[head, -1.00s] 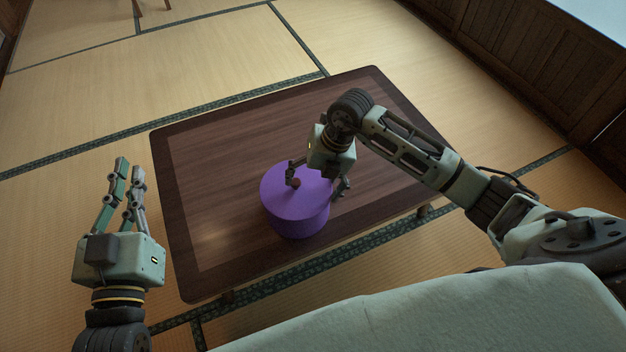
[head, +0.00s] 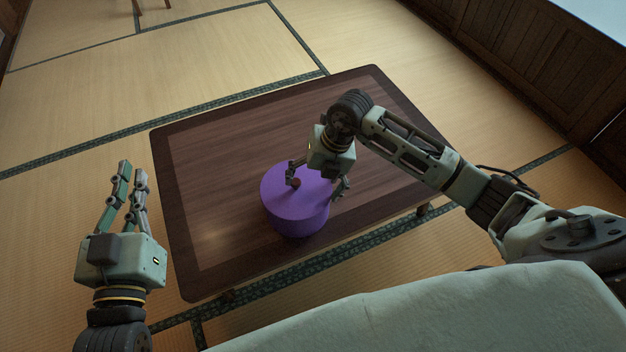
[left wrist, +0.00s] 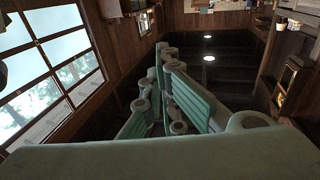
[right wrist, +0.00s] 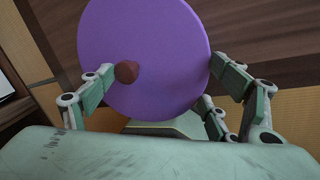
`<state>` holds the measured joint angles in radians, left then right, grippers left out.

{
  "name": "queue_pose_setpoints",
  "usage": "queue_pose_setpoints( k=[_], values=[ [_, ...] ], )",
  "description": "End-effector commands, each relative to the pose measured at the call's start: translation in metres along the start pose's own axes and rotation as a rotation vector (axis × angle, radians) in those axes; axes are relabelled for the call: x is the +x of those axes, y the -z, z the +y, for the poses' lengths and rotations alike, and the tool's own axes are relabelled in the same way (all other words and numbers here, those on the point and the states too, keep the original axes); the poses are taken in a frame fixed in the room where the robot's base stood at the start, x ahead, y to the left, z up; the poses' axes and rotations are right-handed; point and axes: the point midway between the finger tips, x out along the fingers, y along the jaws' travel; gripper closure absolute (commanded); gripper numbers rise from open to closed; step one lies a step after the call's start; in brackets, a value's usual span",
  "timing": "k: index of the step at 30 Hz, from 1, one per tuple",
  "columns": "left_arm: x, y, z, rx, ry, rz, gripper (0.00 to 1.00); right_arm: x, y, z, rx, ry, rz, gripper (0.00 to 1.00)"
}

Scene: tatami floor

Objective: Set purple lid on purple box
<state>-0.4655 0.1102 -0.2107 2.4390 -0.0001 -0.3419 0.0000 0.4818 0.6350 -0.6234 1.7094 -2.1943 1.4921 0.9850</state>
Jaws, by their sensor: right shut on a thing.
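The purple lid (head: 297,189) is a round disc with a small dark reddish-brown knob (right wrist: 126,72). It lies over the round purple box (head: 300,222) on the low table; from above the two look like one upright cylinder, and I cannot make out a seam. My right gripper (head: 317,184) is over the lid, one finger beside the knob and the other side at the lid's right rim, shut on the lid. The right wrist view shows the lid (right wrist: 170,45) between the fingers; the box is hidden there. My left gripper (head: 131,168) is empty, its fingers close together, left of the table.
The dark wooden table (head: 215,175) is otherwise bare, with free room left of and behind the box. Tatami floor surrounds it. Wooden wall panels (head: 510,60) stand at the upper right.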

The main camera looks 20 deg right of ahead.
Motion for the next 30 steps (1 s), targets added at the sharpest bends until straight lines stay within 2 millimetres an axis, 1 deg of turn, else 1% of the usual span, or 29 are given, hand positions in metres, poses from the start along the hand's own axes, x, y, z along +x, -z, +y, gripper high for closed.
queue_pose_setpoints(
  k=[18, 26, 27, 30],
  values=[
    [-0.002, -0.011, -0.002, 0.0, 0.004, -0.055, 1.0, 0.002, 0.0, 0.0, 0.0, -0.001, -0.001, 0.45],
    [-0.003, -0.012, -0.002, 0.0, 0.004, -0.058, 1.0, 0.002, 0.0, -0.001, 0.0, 0.0, -0.001, 0.45],
    [-0.003, -0.012, -0.002, 0.0, 0.005, -0.058, 1.0, 0.002, 0.0, -0.001, 0.0, 0.0, 0.0, 0.15],
    [-0.003, -0.012, -0.002, 0.0, 0.005, -0.058, 1.0, 0.002, 0.0, -0.001, 0.0, 0.0, 0.0, 0.06]
  ],
)
